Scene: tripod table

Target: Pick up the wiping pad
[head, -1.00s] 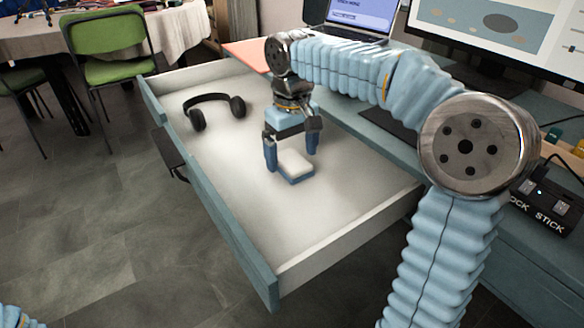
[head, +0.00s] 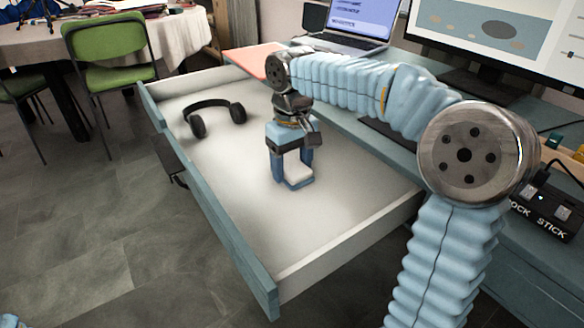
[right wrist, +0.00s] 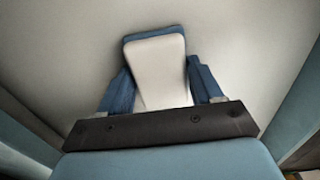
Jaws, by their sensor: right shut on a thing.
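The wiping pad (head: 298,175) is a small block with a white top and a blue lower layer. It is in the open drawer (head: 225,230), near the middle. My right gripper (head: 291,170) points down over it and is shut on it, one blue finger on each side. In the right wrist view the pad (right wrist: 158,68) lies between the two fingers (right wrist: 160,88), its far end reaching past them. Whether the pad touches the drawer floor is hard to tell. My left gripper is not in view.
Black headphones (head: 214,115) lie in the far left of the drawer. The drawer walls stand around the pad. A desk with a laptop (head: 350,25), a monitor (head: 490,35) and a black box (head: 545,212) is on the right. The drawer floor towards the front is clear.

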